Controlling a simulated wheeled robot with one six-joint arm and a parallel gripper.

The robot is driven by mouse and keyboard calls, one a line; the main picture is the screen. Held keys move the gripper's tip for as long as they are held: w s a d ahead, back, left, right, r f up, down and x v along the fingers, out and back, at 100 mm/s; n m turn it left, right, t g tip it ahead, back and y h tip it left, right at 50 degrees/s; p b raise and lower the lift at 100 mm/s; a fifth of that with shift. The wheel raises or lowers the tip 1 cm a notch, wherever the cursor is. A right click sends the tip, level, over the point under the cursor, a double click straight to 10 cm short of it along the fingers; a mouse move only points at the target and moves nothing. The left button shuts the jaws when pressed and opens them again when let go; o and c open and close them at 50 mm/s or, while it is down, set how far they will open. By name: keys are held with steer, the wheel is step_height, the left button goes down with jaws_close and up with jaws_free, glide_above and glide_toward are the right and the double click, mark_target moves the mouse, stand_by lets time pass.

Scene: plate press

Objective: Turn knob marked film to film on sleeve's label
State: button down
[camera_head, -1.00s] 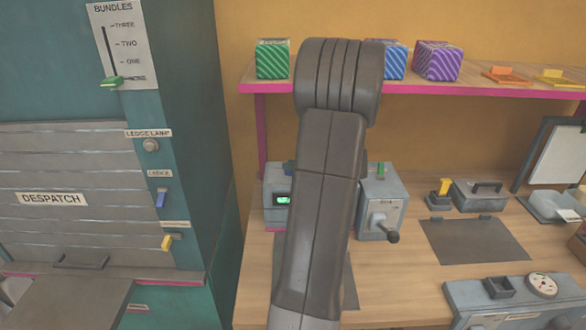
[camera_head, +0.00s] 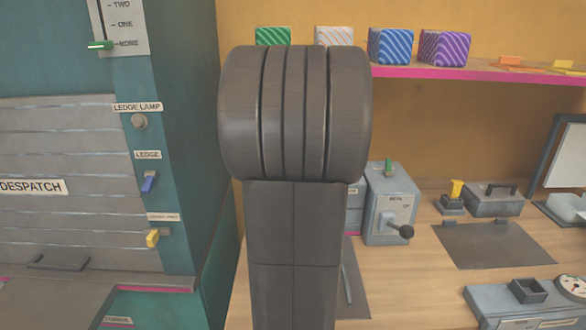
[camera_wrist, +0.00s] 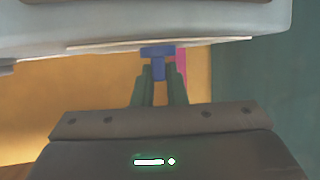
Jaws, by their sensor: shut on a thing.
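In the wrist view my gripper (camera_wrist: 159,74) is shut on a small blue T-shaped knob (camera_wrist: 157,52), with one dark green finger on each side of it. The knob's marking and pointer setting cannot be read. A pale grey body with a thin light edge (camera_wrist: 160,44) fills the top of that view. In the head view my arm hides my gripper, the blue knob and most of the machine's left part. I can make out no sleeve label.
A grey box (camera_head: 390,205) with a dark-ended lever (camera_head: 402,231) and a green knob (camera_head: 388,168) on top stands right of my arm. Striped blocks (camera_head: 391,46) line the pink-edged shelf (camera_head: 470,74). The teal despatch cabinet (camera_head: 190,130) stands left. A dark mat (camera_head: 495,245) lies bare.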

steer(key=shift+a+r+m+h+p, duration=0.1)
steer(key=shift+m+h+p, duration=0.45)
steer(key=shift+p, duration=0.3)
steer(key=shift+a+r+m+h+p, duration=0.1)
steer(key=shift+m+h+p, duration=0.45)
steer(key=shift+p, duration=0.6)
steer(key=shift+f+m+h+p, duration=0.25)
steer(key=shift+m+h+p, duration=0.25)
steer(key=shift+h+p, duration=0.1)
steer(key=c, duration=1.5)
jaws_free()
steer(key=shift+o, duration=0.2)
steer(key=shift+t, duration=0.3)
steer(key=shift+s+r, duration=0.1)
steer(key=p+v, duration=0.5)
steer(key=v, duration=0.8)
steer(key=shift+s, duration=0.3)
